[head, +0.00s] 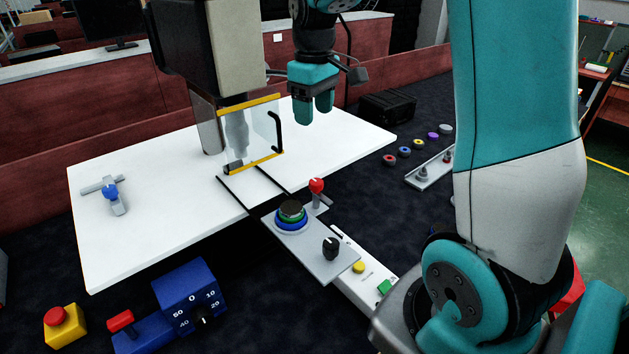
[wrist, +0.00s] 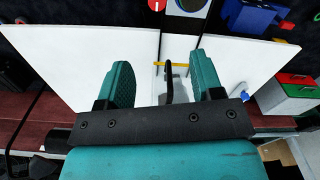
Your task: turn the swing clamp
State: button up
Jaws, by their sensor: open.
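Two pieces look like clamps, and I cannot tell for sure which is the swing clamp. A red-knobbed upright lever (head: 317,188) stands on a grey slide plate (head: 322,262), beside a stack of blue, green and dark discs (head: 291,215). A grey bar piece with a blue knob (head: 110,192) lies on the left of the white table. My gripper (head: 316,114) is open and empty, pointing down above the table, right of the guard's black handle. In the wrist view its two teal fingers (wrist: 162,72) stand apart with nothing gripped.
A machine with a clear guard (head: 250,135), yellow edges and a black handle stands left of my gripper. A blue dial box (head: 190,295) and a red-yellow button (head: 64,325) are in front. A black case (head: 387,106) and coloured rings lie right. The white table (head: 160,240) is mostly clear.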

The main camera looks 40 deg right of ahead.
aim_at(315, 181)
jog(key=f+p, duration=0.1)
jog(key=f, duration=0.7)
jog(key=f+p, duration=0.2)
jog(key=f, duration=0.7)
jog(key=shift+d+f, duration=0.2)
jog(key=shift+f, duration=0.05)
jog(key=c, duration=0.9)
